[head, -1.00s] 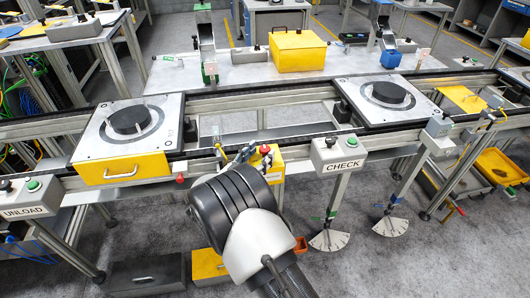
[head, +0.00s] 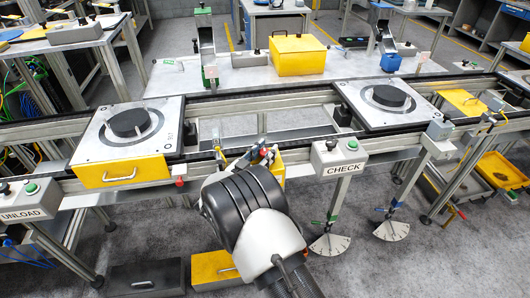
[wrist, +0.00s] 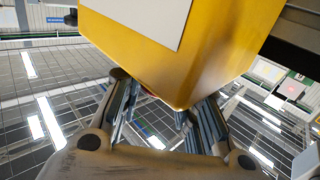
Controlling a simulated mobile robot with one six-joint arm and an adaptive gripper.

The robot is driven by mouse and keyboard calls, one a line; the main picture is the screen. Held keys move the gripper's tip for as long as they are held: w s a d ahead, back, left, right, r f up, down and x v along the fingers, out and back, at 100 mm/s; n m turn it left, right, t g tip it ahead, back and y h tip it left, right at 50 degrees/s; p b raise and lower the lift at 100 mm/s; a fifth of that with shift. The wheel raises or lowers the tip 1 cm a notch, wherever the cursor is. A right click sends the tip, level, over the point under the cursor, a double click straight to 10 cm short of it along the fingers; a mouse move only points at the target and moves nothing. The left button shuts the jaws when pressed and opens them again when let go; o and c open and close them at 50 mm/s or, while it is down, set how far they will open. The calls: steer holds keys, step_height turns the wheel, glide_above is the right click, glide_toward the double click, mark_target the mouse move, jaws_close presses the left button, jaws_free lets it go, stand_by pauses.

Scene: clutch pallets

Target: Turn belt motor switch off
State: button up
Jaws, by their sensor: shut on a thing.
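The belt motor switch is on a yellow box (head: 278,167) on the front rail of the conveyor, left of the CHECK panel. The box fills the top of the wrist view (wrist: 205,45), with a white label on its face. My gripper (head: 262,156) is at the box, and my wrist hides much of it in the head view. In the wrist view, my gripper's fingers (wrist: 163,105) reach up on both sides of the box's lower edge and close on the switch. A bit of red shows between them. The switch's handle is mostly hidden, so its position cannot be told.
The CHECK panel (head: 338,155) stands close to the right of my gripper. A pallet with a yellow front (head: 122,173) is left on the conveyor, another pallet (head: 388,122) right. Bins (head: 213,268) lie on the floor below. Two dial plates (head: 330,245) hang under the rail.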

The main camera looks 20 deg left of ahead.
steer(key=c, duration=0.4)
steer(key=shift+d+n+y, duration=0.1)
steer(key=shift+n+y, duration=0.2)
steer(key=shift+y, duration=0.1)
steer(key=n+y, duration=0.2)
steer(key=y, duration=0.2)
steer(key=shift+n+p, duration=0.3)
steer(key=n+y+b, duration=0.1)
steer(key=n+y, duration=0.1)
steer(key=y, duration=0.1)
steer(key=n+g+y, duration=0.1)
steer(key=n+y, duration=0.1)
steer(key=y, duration=0.2)
steer(key=shift+d+f+b, duration=0.15)
steer(key=shift+b, duration=0.25)
steer(key=n+g+y, duration=0.4)
steer(key=n+y, duration=0.1)
steer(key=shift+w+g+y, duration=0.1)
steer(key=shift+g+y, duration=0.2)
steer(key=n+g+y, duration=0.2)
steer(key=g, duration=0.1)
steer(key=n+g+y, duration=0.2)
steer(key=n+g, duration=0.1)
steer(key=g, duration=0.1)
steer(key=shift+n+g, duration=0.3)
steer(key=shift+a+r, duration=0.2)
steer(key=o, duration=1.1)
